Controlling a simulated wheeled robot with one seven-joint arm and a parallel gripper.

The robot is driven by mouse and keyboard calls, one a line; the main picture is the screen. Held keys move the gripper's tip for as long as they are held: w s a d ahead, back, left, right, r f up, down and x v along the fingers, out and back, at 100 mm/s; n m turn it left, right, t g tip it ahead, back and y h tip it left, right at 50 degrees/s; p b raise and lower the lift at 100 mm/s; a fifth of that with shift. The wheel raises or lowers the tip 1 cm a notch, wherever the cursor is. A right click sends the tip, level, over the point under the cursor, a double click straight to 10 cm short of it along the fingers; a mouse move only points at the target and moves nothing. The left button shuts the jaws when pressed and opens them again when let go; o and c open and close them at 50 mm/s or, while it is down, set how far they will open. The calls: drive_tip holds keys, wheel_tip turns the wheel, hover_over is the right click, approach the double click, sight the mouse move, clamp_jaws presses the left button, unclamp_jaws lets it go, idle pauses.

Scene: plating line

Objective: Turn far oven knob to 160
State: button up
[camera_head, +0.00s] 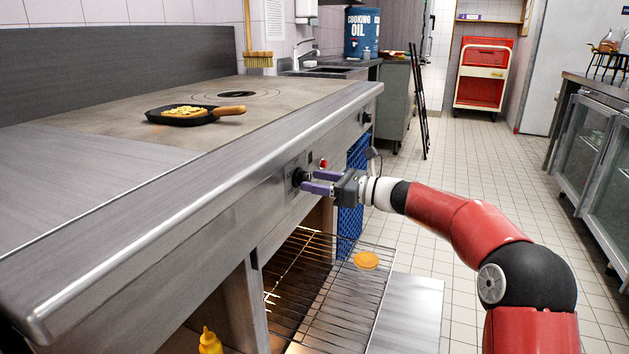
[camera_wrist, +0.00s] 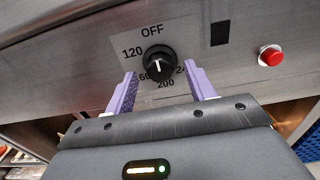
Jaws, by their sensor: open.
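A black oven knob (camera_head: 299,177) sits on the steel front panel of the range; the wrist view shows it (camera_wrist: 158,62) closer, with a small white pointer mark on its face. Its dial reads OFF above, 120 on the left, 200 below and a partly hidden number on the right; the 160 is partly covered at lower left. I cannot tell exactly where the pointer stands. My gripper (camera_head: 312,182) is open, its two purple fingers (camera_wrist: 163,88) either side of the knob's lower part, with gaps beside it. A second dark knob (camera_head: 366,117) is further along the panel.
A red button (camera_wrist: 270,55) is right of the dial. Below, a wire rack (camera_head: 330,285) extends out of the oven with a round orange item (camera_head: 366,260) on it. A blue crate (camera_head: 352,200) stands behind my gripper. A pan (camera_head: 180,116) with food sits on top.

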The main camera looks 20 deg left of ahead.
drive_tip(key=shift+w+a, duration=0.1)
drive_tip(key=shift+a, duration=0.45)
drive_tip(key=c, duration=1)
